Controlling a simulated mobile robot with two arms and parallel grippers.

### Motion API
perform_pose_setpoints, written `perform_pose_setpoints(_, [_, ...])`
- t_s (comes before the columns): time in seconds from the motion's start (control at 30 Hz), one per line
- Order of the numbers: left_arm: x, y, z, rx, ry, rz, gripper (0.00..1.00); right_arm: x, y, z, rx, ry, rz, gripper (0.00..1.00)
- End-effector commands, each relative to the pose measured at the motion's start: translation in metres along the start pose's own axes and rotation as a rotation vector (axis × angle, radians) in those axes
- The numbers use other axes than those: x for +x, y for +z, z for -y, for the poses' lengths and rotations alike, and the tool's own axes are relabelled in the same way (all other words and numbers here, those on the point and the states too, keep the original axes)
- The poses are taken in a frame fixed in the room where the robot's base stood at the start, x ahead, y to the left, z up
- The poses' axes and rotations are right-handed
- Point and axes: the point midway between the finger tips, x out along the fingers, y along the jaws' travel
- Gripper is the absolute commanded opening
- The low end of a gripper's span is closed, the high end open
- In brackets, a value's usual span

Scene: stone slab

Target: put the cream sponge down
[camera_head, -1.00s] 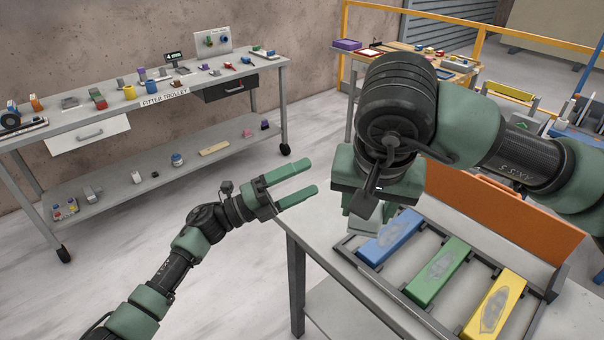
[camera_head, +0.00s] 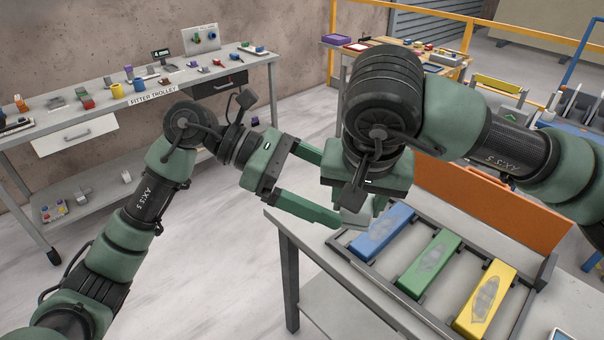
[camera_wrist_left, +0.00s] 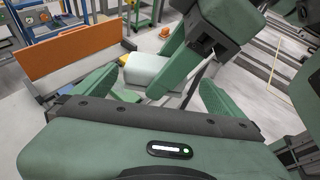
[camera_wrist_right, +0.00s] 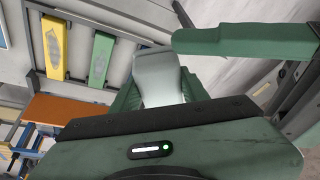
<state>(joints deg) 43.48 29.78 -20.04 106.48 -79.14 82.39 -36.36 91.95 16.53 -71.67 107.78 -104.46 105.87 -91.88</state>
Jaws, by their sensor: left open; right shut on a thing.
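In the right wrist view the sponge (camera_wrist_right: 157,72) sits between the two fingers. My left gripper (camera_head: 328,188) is open and empty, its fingers reaching toward the sponge from the left. In the left wrist view the sponge (camera_wrist_left: 155,70) shows ahead between the open fingers; contact with it cannot be told. One left finger also crosses the right wrist view. The sponge's underside is hidden.
The fitter trolley (camera_head: 110,105) is at the far left, with open floor between.

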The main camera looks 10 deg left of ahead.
Motion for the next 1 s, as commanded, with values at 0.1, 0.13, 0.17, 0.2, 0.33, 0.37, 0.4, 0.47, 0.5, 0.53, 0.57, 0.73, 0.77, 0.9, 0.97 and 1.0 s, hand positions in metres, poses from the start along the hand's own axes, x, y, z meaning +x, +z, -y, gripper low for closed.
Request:
perform_pose_setpoints(0.1, [0.024,0.000,0.001,-0.002,-0.004,0.003,1.00,0.000,0.000,0.000,0.000,0.000,0.000,0.00])
perform_pose_setpoints(0.13, [0.028,0.000,0.001,-0.003,-0.003,0.003,1.00,0.000,0.000,0.000,0.000,0.000,0.000,0.00])
perform_pose_setpoints(0.17, [0.033,0.000,0.001,-0.003,-0.003,0.003,1.00,0.000,0.000,0.000,0.000,0.000,0.000,0.00])
perform_pose_setpoints(0.2, [0.038,0.000,0.001,-0.004,-0.003,0.003,1.00,0.000,0.000,0.000,0.000,0.000,0.000,0.00])
perform_pose_setpoints(0.33, [0.051,0.000,0.000,-0.003,-0.002,0.002,1.00,0.000,0.000,0.000,0.000,0.000,0.000,0.00])
perform_pose_setpoints(0.37, [0.053,0.000,0.000,-0.003,-0.001,0.001,1.00,0.000,0.000,0.000,0.000,0.000,0.000,0.00])
perform_pose_setpoints(0.4, [0.055,0.000,0.000,-0.003,-0.001,0.001,1.00,0.000,0.000,0.000,0.000,0.000,0.000,0.00])
perform_pose_setpoints(0.47, [0.057,0.000,0.000,-0.003,-0.001,0.002,1.00,0.000,0.000,0.000,0.000,0.000,0.000,0.00])
perform_pose_setpoints(0.5, [0.058,0.000,0.000,-0.003,-0.001,0.002,1.00,0.000,0.000,0.000,0.000,0.000,0.000,0.00])
perform_pose_setpoints(0.53, [0.059,0.000,0.000,-0.003,-0.001,0.002,1.00,0.000,0.000,0.000,0.000,0.000,0.000,0.00])
perform_pose_setpoints(0.57, [0.059,0.000,0.000,-0.003,-0.001,0.002,1.00,0.000,0.000,0.000,0.000,0.000,0.000,0.00])
perform_pose_setpoints(0.73, [0.059,0.000,0.000,-0.004,0.000,0.002,1.00,0.000,0.000,0.000,0.000,0.000,0.000,0.00])
perform_pose_setpoints(0.77, [0.059,0.000,0.000,-0.004,0.000,0.002,0.94,0.000,0.000,0.000,0.000,0.000,0.000,0.00])
perform_pose_setpoints(0.9, [0.058,0.000,0.000,-0.003,-0.001,0.002,0.56,0.000,0.000,0.000,0.001,0.000,-0.001,0.00])
perform_pose_setpoints(0.97, [0.059,0.000,0.001,-0.003,-0.003,0.002,0.44,0.000,-0.001,0.000,0.002,0.001,-0.002,0.00])
perform_pose_setpoints(1.0, [0.059,0.000,0.001,-0.002,-0.004,0.002,0.44,0.000,-0.001,-0.001,0.003,0.001,-0.002,0.00])
